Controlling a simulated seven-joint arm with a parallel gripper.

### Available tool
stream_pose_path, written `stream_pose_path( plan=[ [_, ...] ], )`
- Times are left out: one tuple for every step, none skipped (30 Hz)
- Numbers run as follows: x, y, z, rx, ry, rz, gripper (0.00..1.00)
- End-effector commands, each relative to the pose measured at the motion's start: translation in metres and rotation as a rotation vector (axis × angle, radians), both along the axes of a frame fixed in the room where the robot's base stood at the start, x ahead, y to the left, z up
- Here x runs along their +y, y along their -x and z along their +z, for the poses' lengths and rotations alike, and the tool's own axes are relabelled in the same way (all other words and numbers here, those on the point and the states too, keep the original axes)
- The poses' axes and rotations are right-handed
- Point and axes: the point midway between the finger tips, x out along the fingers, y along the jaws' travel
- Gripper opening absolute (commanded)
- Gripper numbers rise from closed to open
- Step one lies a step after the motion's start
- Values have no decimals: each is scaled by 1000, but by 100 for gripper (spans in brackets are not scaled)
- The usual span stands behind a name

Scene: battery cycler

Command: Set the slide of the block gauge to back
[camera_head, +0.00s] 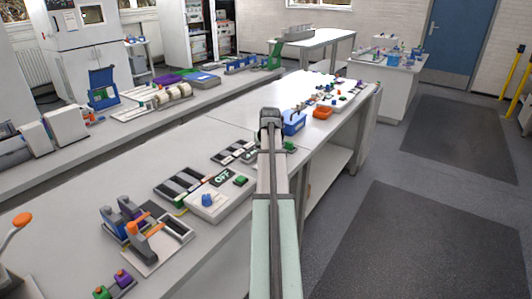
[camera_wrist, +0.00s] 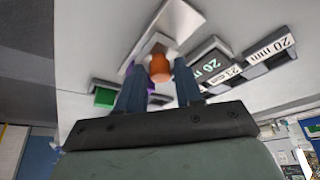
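In the wrist view a grey-white device that looks like the block gauge (camera_wrist: 182,20) lies in front of my gripper, with an orange knob (camera_wrist: 160,70) on it. I take the knob to be on its slide, but cannot tell the slide's position. My gripper (camera_wrist: 158,85) has its two blue fingers apart, one on each side of the knob's line; I see no clear contact. Part of a purple piece shows between the fingers. In the head view my own arm hides the gripper's fingers and the gauge.
Dark blocks with labels such as "20 mm" (camera_wrist: 270,50) lie right of the fingers in the wrist view. A green block (camera_wrist: 104,97) is at left. In the head view the bench also holds a blue bin (camera_head: 293,123), an orange bin (camera_head: 322,112) and an "OFF" panel (camera_head: 222,198).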

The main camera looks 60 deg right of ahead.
Motion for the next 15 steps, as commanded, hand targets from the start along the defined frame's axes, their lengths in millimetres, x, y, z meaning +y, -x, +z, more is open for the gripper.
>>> stream_pose_path(
  plan=[
    [0, -1, -2, 0, 0, 0, 35],
    [0, -1, -2, 0, 0, 0, 35],
    [-1, -1, -3, 0, 0, 0, 35],
    [-1, -1, -3, 0, 0, 0, 35],
    [-1, -1, -3, 0, 0, 0, 35],
    [-1, -1, -3, 0, 0, 0, 35],
    [-1, -1, -3, 0, 0, 0, 35],
    [-1, -1, -3, 0, 0, 0, 35],
    [-1, -1, -3, 0, 0, 0, 35],
    [-1, -1, -3, 0, 0, 0, 35],
    [-1, -1, -3, 0, 0, 0, 33],
    [-1, -1, -3, 0, 0, 0, 30],
    [-1, -1, -3, 0, 0, 0, 27],
    [-1, -1, -3, 0, 0, 0, 24],
    [-1, -1, -3, 0, 0, 0, 20]
  ],
)
